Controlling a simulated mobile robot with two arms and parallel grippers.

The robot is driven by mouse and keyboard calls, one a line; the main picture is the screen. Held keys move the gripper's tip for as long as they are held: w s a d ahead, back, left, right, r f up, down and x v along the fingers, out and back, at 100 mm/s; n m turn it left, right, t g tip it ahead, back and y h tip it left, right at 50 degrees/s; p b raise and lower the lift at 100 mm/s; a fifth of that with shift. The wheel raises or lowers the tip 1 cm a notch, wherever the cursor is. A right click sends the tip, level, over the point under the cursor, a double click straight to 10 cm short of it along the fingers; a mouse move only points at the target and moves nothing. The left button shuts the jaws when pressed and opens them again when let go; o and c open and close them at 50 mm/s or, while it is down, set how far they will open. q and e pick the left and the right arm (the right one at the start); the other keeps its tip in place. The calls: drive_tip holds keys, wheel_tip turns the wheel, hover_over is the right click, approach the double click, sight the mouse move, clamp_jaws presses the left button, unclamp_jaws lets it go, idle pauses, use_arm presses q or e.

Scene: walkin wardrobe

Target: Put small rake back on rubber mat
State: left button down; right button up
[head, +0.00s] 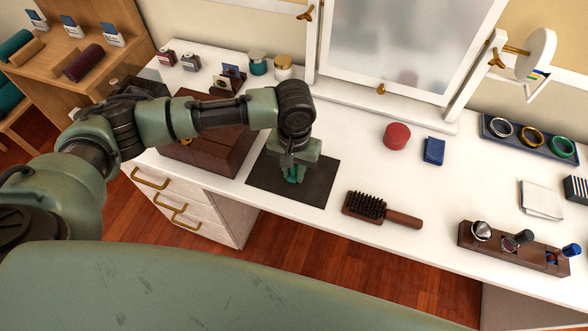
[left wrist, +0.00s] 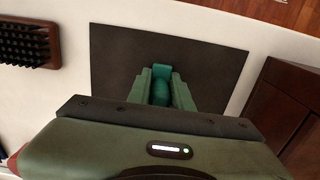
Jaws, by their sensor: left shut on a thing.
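The rubber mat (head: 318,185) is a dark rectangle near the front edge of the white counter. It also fills the middle of the left wrist view (left wrist: 205,58). My left gripper (head: 294,172) points down over the mat and is shut on a small teal thing, the small rake by its place in the grip. The rake (left wrist: 161,88) shows between the fingers in the left wrist view, over the mat. Most of it is hidden by the fingers, and I cannot tell whether it touches the mat. My right gripper is not in view.
A brown wooden box (head: 215,148) stands close left of the mat. A brush (head: 383,209) lies just to its right. A red round box (head: 397,136), a blue box (head: 433,151) and a wooden holder (head: 513,250) are farther right. A framed mirror (head: 400,45) stands behind.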

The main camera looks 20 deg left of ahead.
use_arm(q)
drive_tip(key=c, duration=1.3)
unclamp_jaws()
drive_tip(key=shift+o, duration=0.2)
wheel_tip(320, 180, up, 12)
drive_tip(key=shift+r, duration=0.1)
